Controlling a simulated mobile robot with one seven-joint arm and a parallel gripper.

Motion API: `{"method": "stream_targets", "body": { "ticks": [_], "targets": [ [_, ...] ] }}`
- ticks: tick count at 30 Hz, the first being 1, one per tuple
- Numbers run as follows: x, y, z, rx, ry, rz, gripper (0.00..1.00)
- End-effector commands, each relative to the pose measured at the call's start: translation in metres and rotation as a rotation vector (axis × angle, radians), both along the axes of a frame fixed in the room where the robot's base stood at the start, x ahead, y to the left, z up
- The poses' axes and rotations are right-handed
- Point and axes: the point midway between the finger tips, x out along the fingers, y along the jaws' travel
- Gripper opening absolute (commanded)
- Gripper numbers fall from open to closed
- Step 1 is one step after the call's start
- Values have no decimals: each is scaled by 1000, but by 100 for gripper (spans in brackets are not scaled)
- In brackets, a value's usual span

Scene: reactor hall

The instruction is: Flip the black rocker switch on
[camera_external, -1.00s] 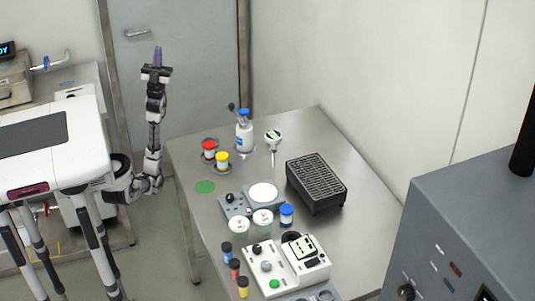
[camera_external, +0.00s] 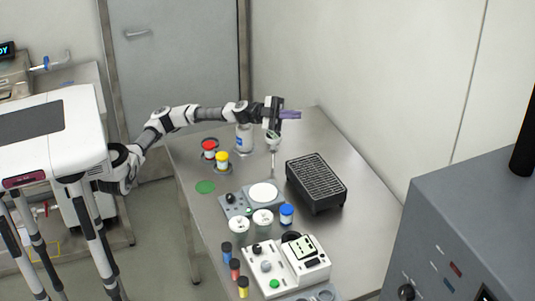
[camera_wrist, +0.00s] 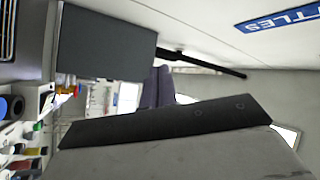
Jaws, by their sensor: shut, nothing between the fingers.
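My gripper (camera_external: 290,114) is held above the back of the steel table and points right toward the wall. Its purple fingers are together with nothing between them. They also show in the wrist view (camera_wrist: 158,88), in front of open room. I cannot pick out the black rocker switch with certainty in either view. A grey control cabinet (camera_external: 455,210) stands at the right, with small white and red controls and a black knob (camera_external: 406,291) on its face. It appears as a dark grey block in the wrist view (camera_wrist: 105,40). My gripper is well apart from it.
The steel table (camera_external: 355,190) holds a black ridged box (camera_external: 316,184), a stirrer plate (camera_external: 238,205), a white instrument (camera_external: 300,262) and several capped jars. A squeeze bottle (camera_external: 244,138) and a probe stand (camera_external: 273,150) are near my forearm. A wall closes the back.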

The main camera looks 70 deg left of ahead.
Motion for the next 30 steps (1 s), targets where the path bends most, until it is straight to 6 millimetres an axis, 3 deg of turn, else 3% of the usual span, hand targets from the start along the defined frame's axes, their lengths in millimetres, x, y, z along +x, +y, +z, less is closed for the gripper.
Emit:
{"method": "stream_targets", "body": {
  "ticks": [1, 6, 9, 13, 16, 21, 30],
  "targets": [
    [-5, -39, -6, 16, 70, -83, 0],
    [-33, -146, -42, 67, 352, -318, 0],
    [-55, -198, -63, 115, 518, -418, 0],
    [-82, -247, -86, 177, 705, -498, 0],
    [-98, -271, -99, 216, 812, -529, 0],
    [-113, -290, -112, 251, 913, -545, 0],
    [-115, -293, -114, 255, 932, -547, 0]
  ]
}}
